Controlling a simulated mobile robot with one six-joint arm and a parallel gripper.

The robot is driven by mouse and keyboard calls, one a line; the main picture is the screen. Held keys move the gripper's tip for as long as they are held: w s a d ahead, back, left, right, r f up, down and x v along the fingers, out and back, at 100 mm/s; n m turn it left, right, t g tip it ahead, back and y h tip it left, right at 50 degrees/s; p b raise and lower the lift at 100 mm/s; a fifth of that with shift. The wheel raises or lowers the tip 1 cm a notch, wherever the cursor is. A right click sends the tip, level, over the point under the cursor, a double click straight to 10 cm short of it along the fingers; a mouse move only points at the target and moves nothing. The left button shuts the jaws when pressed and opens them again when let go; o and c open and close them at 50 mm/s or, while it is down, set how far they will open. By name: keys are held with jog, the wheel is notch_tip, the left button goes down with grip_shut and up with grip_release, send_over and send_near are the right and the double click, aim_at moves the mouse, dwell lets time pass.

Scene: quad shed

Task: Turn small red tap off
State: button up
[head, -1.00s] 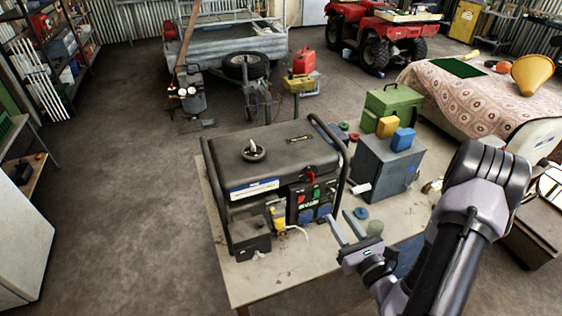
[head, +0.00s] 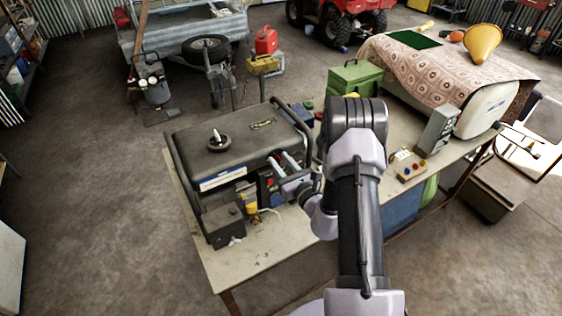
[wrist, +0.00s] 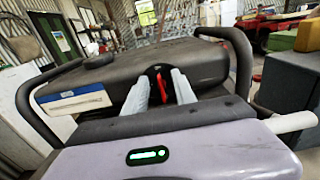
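The small red tap (wrist: 163,86) is a red lever on a dark round mount on the generator's front, seen in the wrist view. My gripper (wrist: 160,80) is open, with one pale finger on each side of the tap. Contact with it cannot be told. In the head view my gripper (head: 283,162) is at the upper front of the black generator (head: 225,145), at its right part. There the tap is hidden or too small to make out. The generator stands on a worktable (head: 235,267).
The generator's tubular frame (wrist: 240,55) rises close to the right of my fingers. A green box (head: 355,76) stands behind my arm. A control box with coloured buttons (head: 411,170) lies right of it. The floor left of the table is clear.

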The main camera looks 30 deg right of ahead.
grip_shut()
jog(key=shift+m, duration=0.3)
jog(key=m, duration=0.4)
jog(key=shift+d+p, duration=0.25)
jog(key=shift+p, duration=0.1)
jog(key=m, duration=0.4)
jog(key=shift+d+f+m+p, duration=0.2)
jog(key=shift+m+p, duration=0.1)
jog(key=shift+p, duration=0.1)
jog(key=m+p, duration=0.1)
jog(key=m, duration=0.3)
jog(key=shift+d+f, duration=0.15)
jog(key=m, duration=0.4)
jog(key=shift+f, duration=0.3)
jog(key=shift+m+p, duration=0.3)
jog(key=shift+m, duration=0.2)
